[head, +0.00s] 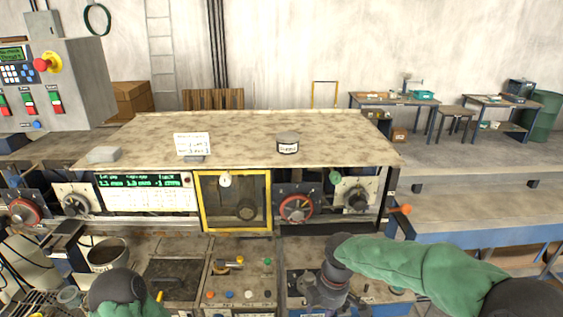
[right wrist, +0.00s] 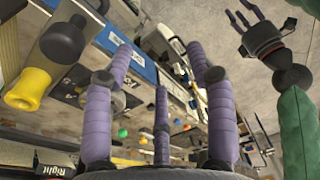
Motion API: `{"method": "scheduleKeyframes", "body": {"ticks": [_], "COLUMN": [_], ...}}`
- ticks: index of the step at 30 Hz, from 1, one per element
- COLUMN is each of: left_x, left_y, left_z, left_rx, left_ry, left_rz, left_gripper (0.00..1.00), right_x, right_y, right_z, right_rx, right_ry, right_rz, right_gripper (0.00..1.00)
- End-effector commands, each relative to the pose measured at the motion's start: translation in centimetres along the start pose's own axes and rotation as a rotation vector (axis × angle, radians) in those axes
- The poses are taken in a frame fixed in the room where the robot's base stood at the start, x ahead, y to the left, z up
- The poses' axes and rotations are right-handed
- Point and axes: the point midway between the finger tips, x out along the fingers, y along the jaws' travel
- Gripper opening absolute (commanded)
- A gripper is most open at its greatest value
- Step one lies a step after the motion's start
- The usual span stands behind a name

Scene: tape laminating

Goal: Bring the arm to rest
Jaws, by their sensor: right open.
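My right arm comes in from the right in the head view, with a green sleeve. Its gripper (head: 324,293) points down over the front of the machine's panel. In the right wrist view the purple fingers of this gripper (right wrist: 157,62) are spread apart with nothing between them. My left arm shows only as a dark joint and green sleeve at the bottom left of the head view; its hand is hidden there. The right wrist view shows the left gripper (right wrist: 258,22) at the top right, its fingers apart and empty.
The machine has a worn tabletop (head: 240,135) with a round tin (head: 288,143), a small sign (head: 193,144) and a grey block (head: 103,155). Dials and a yellow-framed window (head: 235,203) line its front. A grey control box (head: 55,85) stands at the left.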

Motion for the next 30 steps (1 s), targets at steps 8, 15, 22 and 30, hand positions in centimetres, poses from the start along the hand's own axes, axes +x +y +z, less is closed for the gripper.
{"method": "scheduleKeyframes", "body": {"ticks": [8,15,22,30], "left_x": [0.0,0.0,0.0,0.5], "left_y": [0.0,0.0,0.0,-0.2], "left_z": [-0.1,0.0,0.0,-0.1], "left_rx": [0.0,0.0,0.0,0.0], "left_ry": [0.001,0.001,0.001,0.001], "left_rz": [0.0,0.0,0.0,0.0], "left_gripper": [0.4,0.4,0.4,0.4], "right_x": [11.9,22.5,28.2,31.6], "right_y": [-2.0,-7.1,-12.3,-16.8], "right_z": [0.4,1.5,2.7,4.0], "right_rx": [0.413,0.941,1.378,1.721], "right_ry": [0.104,0.183,0.209,0.208], "right_rz": [-0.058,-0.122,-0.155,-0.162], "right_gripper": [0.56,0.56,0.56,0.56]}}
